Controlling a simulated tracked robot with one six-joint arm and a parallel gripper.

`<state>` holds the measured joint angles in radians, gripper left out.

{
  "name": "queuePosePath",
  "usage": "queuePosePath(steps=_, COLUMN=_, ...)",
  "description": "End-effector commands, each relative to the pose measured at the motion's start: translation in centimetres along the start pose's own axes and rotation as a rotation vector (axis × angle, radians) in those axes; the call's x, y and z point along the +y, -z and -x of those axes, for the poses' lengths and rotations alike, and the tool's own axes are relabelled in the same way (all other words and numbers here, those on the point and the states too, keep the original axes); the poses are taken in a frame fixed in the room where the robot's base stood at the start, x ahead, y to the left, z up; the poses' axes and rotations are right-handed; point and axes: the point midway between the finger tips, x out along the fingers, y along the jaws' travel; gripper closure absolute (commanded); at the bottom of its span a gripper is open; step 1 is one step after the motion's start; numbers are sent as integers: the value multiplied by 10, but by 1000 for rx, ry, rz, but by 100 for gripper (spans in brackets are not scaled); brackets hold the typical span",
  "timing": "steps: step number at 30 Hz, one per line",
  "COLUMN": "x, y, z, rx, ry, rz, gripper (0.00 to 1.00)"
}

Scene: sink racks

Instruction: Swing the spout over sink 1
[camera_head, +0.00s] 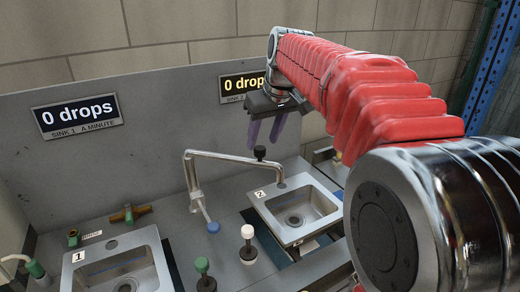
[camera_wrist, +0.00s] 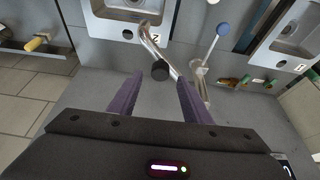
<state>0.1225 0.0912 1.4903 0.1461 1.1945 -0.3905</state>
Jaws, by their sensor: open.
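The metal spout (camera_head: 225,156) runs from its upright post to sink 2 (camera_head: 323,205), its end over that sink's back left edge. A black knob (camera_head: 260,152) stands on the spout. Sink 1 (camera_head: 157,258) is at the lower left, with no spout over it. My gripper (camera_head: 264,140) is open and empty above the spout, close to the knob. In the wrist view, the black knob (camera_wrist: 160,70) shows between and just beyond the two purple fingertips. The spout (camera_wrist: 172,62) passes behind it. I cannot tell whether the fingers touch the knob.
A blue-tipped lever (camera_head: 213,227) stands by the post. White (camera_head: 247,231) and green (camera_head: 202,264) knobs stand between the sinks. A brass-coloured valve (camera_head: 130,214) is behind sink 1. The grey back panel (camera_head: 155,110) carries two "0 drops" signs.

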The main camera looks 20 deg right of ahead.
Motion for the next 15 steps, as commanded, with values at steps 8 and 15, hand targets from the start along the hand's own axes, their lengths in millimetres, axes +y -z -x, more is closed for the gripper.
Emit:
queuePosePath(steps=8, x=0, y=0, z=-40, rx=-2, ry=1, rz=0, gripper=56)
queuePosePath(steps=15, x=0, y=0, z=-51, rx=0, ry=0, rz=0, gripper=56)
